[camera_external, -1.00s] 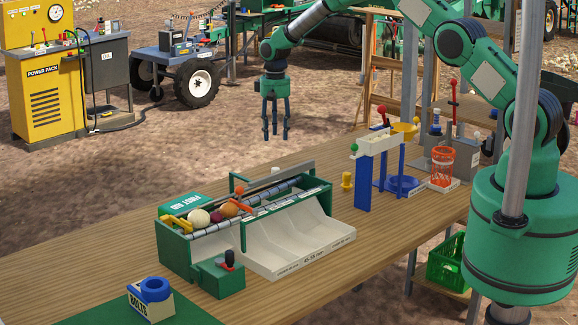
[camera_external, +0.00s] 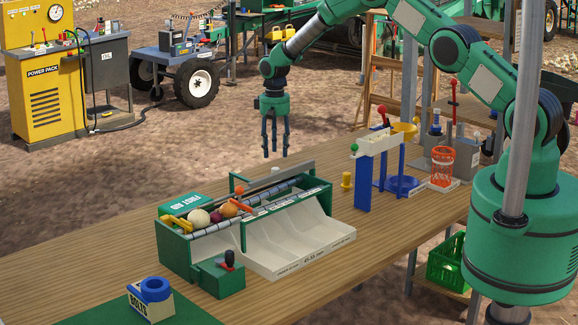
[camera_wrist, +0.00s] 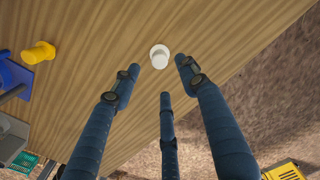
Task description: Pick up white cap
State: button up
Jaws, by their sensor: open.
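The white cap (camera_wrist: 160,57) stands on the wooden table (camera_wrist: 90,25) in the wrist view, close to the table edge. It lies just beyond the fingertips of my gripper (camera_wrist: 160,76), between the left and right fingers, and nothing touches it. In the external view my gripper (camera_external: 275,152) hangs pointing down, open and empty, above the far side of the table.
A green and white sorter (camera_external: 300,235) with round produce stands in front of my gripper. A yellow peg (camera_external: 346,181) and a blue-legged stand (camera_external: 363,180) are to the right. A blue ring on a BOLTS block (camera_external: 152,300) sits front left. Bare tabletop surrounds the cap.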

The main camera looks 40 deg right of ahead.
aim_at(276, 168)
jog(key=shift+f, duration=1.6)
jog(key=shift+f, duration=0.1)
jog(key=shift+f, duration=2.55)
jog(key=c, duration=1)
